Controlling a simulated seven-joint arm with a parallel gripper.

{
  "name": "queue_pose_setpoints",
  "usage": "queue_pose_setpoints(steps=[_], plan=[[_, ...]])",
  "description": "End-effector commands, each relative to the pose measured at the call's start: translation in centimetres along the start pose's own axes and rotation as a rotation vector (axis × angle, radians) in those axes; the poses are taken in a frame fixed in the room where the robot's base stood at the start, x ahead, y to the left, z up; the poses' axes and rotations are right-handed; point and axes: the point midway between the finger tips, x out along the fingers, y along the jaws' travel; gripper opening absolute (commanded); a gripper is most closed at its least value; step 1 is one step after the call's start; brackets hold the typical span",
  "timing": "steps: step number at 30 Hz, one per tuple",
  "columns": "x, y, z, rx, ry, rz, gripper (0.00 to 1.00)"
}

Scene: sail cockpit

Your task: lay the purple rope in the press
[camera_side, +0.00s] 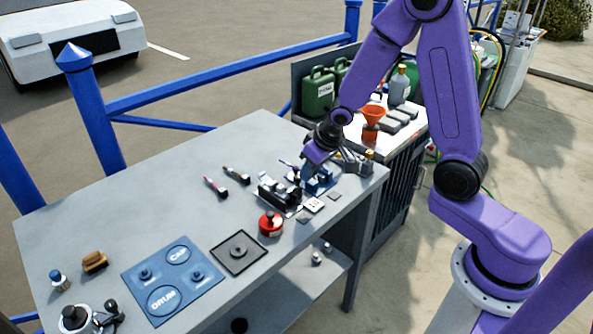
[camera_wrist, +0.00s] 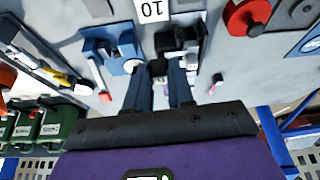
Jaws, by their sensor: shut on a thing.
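My gripper (camera_side: 312,172) is low over the far right part of the table, at a cluster of small devices. In the wrist view its two fingers (camera_wrist: 160,80) are close together on a small dark thing (camera_wrist: 158,67), which I cannot make out clearly. A blue device (camera_wrist: 118,48) stands to the left of the fingers and a black clamp-like device (camera_wrist: 180,40) just ahead and right. The black device also shows in the side view (camera_side: 276,192). I cannot tell which is the press. I cannot clearly make out the purple rope; a small purplish bit (camera_side: 287,163) shows beside my gripper.
A white tag marked 10 (camera_side: 314,205) and a red round container (camera_side: 271,224) are near the black device. A black square tray (camera_side: 238,252) and a blue mat (camera_side: 173,278) lie nearer. The table's left middle is clear.

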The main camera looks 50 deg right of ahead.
Motion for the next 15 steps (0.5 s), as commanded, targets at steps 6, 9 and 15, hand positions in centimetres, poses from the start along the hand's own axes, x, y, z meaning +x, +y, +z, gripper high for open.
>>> queue_pose_setpoints(steps=[6, 9, 15], plan=[[-0.1, 2.1, 1.1, 0.005, 0.000, 0.002, 0.00], [-0.1, 3.2, 1.7, 0.006, 0.001, 0.002, 0.00], [-0.3, 5.3, 2.9, 0.008, 0.000, 0.004, 0.00]])
